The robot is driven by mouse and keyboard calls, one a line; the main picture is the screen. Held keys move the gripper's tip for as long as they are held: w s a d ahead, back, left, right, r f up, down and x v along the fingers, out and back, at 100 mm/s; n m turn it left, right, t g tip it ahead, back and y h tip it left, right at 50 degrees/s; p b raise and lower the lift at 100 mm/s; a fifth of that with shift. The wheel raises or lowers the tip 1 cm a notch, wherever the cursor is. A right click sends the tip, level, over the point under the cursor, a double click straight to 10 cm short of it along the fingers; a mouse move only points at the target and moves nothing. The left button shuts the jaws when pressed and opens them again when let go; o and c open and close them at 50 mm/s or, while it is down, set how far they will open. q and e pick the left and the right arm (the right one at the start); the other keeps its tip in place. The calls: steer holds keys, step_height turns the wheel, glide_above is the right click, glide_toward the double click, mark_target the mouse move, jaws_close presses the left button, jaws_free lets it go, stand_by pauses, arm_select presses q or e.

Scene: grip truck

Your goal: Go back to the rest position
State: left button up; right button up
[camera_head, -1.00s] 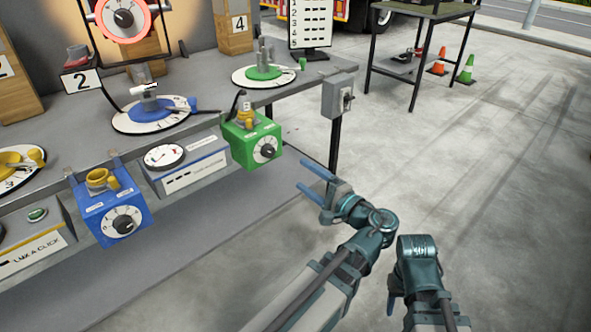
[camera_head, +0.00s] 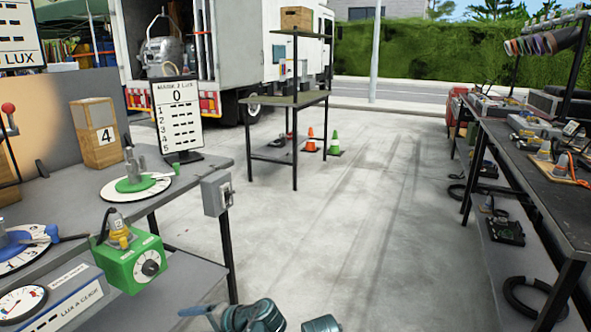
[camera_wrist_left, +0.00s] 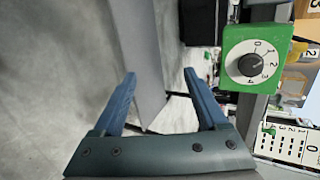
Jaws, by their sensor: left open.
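My left gripper (camera_head: 200,315) shows at the bottom edge of the head view, partly cut off, over the floor in front of the bench. In the left wrist view my left gripper (camera_wrist_left: 160,74) is open, with its two blue fingers apart and nothing between them. The green dial box (camera_head: 138,264) hangs at the front of the bench and is apart from the gripper. It also shows upper right in the wrist view (camera_wrist_left: 255,62). Only a rounded link of my right arm shows at the bottom edge of the head view; its gripper is hidden.
The grey bench (camera_head: 205,168) stands at the left, with a grey switch box (camera_head: 215,193) at its corner. A dark workbench (camera_head: 530,160) with tools stands at the right. A metal stand (camera_head: 300,98), cones and a white truck (camera_head: 235,60) are behind. The middle floor is clear.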

arm_select(q)
steer(key=s+d+f+n+g+h, duration=0.35)
steer(key=d+f+h, duration=0.55)
steer(key=f+h, duration=0.3)
steer(key=s+d+r+m+y, duration=0.1)
steer(key=s+d+m, duration=0.15)
steer(key=d, duration=0.25)
steer(key=s+d+m, duration=0.1)
steer(key=s+d, duration=0.3)
steer(key=d, duration=0.2)
step_height(320, 180, up, 33)
steer(key=p, duration=3.3)
steer(key=shift+w+f+n, duration=0.2)
steer(key=shift+n, duration=0.1)
